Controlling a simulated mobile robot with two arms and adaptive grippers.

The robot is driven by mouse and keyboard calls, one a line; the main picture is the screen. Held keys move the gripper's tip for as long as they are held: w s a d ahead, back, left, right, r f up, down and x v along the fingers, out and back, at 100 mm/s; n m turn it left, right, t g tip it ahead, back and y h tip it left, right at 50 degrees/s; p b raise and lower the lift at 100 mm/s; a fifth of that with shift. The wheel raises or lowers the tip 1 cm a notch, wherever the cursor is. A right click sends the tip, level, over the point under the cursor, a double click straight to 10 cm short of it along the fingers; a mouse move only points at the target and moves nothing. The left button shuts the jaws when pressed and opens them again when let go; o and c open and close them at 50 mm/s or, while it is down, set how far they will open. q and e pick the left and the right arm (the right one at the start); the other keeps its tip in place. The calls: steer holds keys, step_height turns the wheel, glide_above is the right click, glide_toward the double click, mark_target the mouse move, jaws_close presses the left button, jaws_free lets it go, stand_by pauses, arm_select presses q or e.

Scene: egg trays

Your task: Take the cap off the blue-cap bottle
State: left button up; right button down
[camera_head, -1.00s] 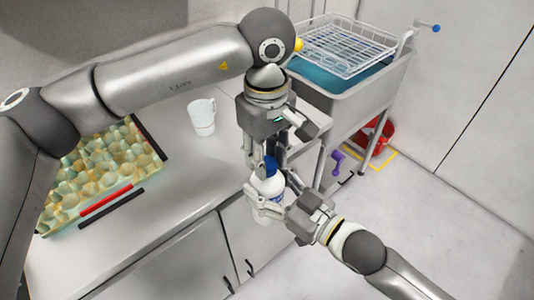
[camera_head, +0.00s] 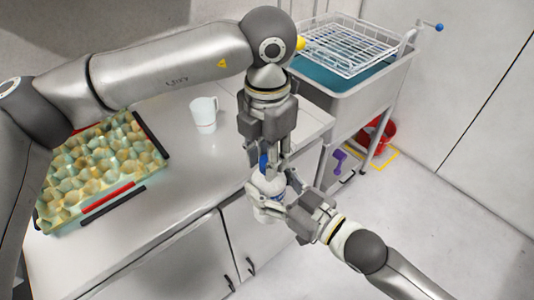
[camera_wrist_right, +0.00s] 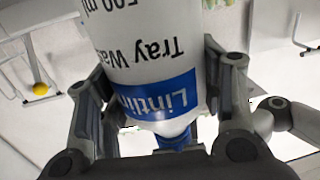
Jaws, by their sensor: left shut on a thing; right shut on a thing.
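The white bottle (camera_head: 268,213) with a blue label is held upright off the front edge of the counter. My right gripper (camera_head: 267,193) is shut around its body from the lower right. In the right wrist view the bottle (camera_wrist_right: 150,45) fills the space between the fingers, with "Tray Wa" and "500 ml" printed on it. The blue cap (camera_head: 264,162) is at the bottle's top; in the right wrist view the cap (camera_wrist_right: 174,139) sits at the neck. My left gripper (camera_head: 268,158) points down from above and is shut on the cap, its fingers partly hiding it.
A white mug (camera_head: 203,115) stands on the counter (camera_head: 185,185). An egg tray (camera_head: 60,226) lies at the left with red and black strips near it. A grey cart (camera_head: 345,100) with a wire rack (camera_head: 345,45) stands at the right. A red bucket (camera_head: 380,137) is on the floor.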

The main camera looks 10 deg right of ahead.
arm_select(q)
steer(key=n, duration=0.5)
steer(key=shift+w+r, duration=0.1)
steer(key=n, duration=0.3)
steer(key=shift+d, duration=0.1)
steer(key=n, duration=0.8)
steer(key=shift+n, duration=0.4)
steer(key=shift+r, duration=0.1)
steer(key=shift+d+r, duration=0.15)
steer(key=shift+r, duration=0.85)
